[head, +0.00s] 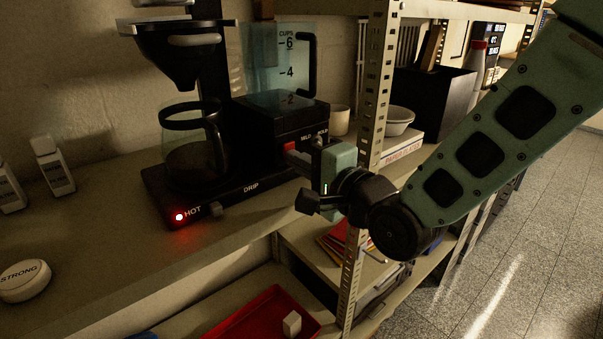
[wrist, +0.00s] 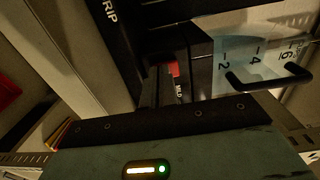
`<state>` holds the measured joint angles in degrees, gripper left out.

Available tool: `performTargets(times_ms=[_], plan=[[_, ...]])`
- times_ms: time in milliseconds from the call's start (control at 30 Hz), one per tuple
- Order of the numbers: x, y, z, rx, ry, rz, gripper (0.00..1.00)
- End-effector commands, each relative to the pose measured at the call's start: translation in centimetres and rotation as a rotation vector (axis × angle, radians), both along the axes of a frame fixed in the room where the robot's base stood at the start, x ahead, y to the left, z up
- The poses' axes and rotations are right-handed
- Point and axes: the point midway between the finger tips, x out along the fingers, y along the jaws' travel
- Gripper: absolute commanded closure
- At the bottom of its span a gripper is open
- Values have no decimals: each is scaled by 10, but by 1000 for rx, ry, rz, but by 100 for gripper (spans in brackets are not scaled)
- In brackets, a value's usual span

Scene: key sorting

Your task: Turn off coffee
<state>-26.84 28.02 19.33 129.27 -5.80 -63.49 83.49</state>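The black coffee maker (head: 262,135) stands on the shelf. A red light (head: 179,217) glows beside the word HOT on its base. A small knob (head: 217,210) sits between HOT and DRIP. The glass carafe (head: 192,155) sits on the base, with dark contents low inside. A red switch (head: 290,147) is on the front of the upper block near MILD; it also shows in the wrist view (wrist: 173,69). My gripper (head: 297,157) is right at this switch, its fingers pointing toward the machine. Contact and the finger gap are not clear.
A clear water tank (head: 280,65) with cup marks rises behind. A metal shelf post (head: 376,80) stands close to my gripper. A white STRONG lid (head: 24,280) lies at the left, and a red tray (head: 262,318) is below.

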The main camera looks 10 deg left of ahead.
Motion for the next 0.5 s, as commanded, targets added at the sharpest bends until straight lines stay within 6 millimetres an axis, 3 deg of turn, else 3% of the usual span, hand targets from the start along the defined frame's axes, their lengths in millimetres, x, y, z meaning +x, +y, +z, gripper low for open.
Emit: performTargets(times_ms=[133,233,500], plan=[[4,3,-9,46,-40,-2,100],[5,4,-1,62,-53,-2,100],[2,1,-1,59,-52,-3,100]])
